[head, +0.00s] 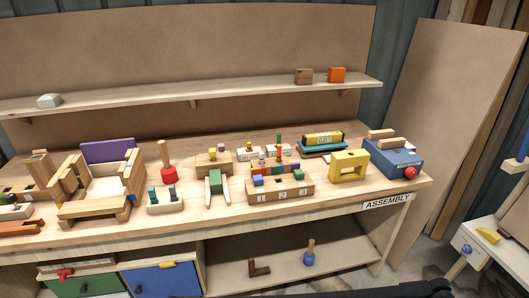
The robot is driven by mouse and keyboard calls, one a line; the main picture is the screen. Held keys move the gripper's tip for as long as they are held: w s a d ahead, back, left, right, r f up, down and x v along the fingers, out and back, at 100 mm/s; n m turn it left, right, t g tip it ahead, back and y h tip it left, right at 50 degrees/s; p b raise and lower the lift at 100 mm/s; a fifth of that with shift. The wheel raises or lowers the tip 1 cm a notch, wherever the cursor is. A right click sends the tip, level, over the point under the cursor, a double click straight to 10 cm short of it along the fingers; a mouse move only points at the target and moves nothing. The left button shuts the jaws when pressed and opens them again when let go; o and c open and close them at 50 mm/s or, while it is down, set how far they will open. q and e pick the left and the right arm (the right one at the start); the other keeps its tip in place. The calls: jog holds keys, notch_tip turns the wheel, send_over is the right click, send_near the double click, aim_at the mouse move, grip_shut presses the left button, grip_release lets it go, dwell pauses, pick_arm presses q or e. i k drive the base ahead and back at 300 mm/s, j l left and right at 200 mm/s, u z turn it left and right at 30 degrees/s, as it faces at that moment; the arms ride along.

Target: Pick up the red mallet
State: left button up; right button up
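The red mallet (168,175) stands on the workbench, left of the middle, with its red head down on the top and its wooden handle pointing up. It is upright, and nothing touches it that I can see. Neither of my grippers shows in the head view. A dark shape at the bottom edge is too cut off to tell what it is.
A blue mallet (309,255) stands on the lower shelf.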

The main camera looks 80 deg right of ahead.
aim_at(169, 172)
jog(key=z, duration=2.45)
jog(key=i+z, duration=0.45)
jog(key=i, duration=0.3)
